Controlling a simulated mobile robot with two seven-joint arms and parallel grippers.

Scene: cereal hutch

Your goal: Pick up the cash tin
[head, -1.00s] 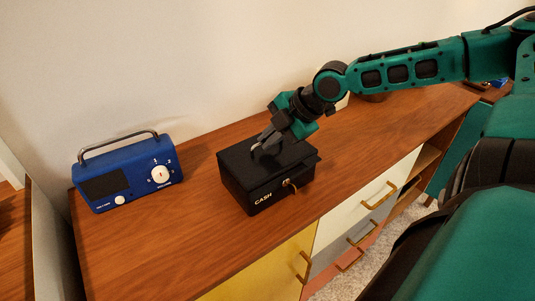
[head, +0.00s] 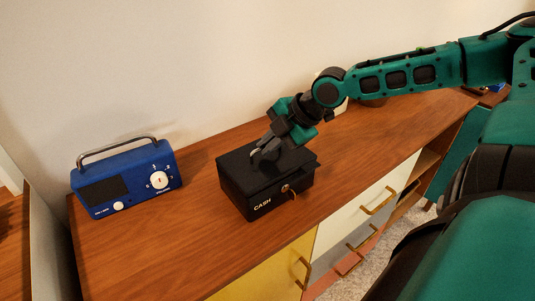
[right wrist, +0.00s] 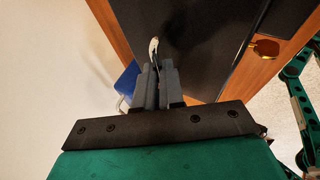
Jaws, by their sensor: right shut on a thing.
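The black cash tin (head: 240,191) stands on the wooden sideboard in the head view, its CASH label and a key at the lock facing front. My right gripper (head: 257,152) is at the top of its lid, shut on the tin's metal handle, which the fingers partly hide. In the right wrist view the fingers (right wrist: 158,85) are close together, with a bit of the pale handle (right wrist: 153,47) beyond them and the dark lid (right wrist: 200,45) behind. I cannot tell whether the tin is clear of the wood. My left gripper is not in view.
A blue radio (head: 127,182) with a raised handle stands left of the tin, with a gap between. The sideboard top (head: 170,250) is bare in front of the radio. A white wall is behind. Drawers with brass handles (head: 379,201) are on the sideboard's front.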

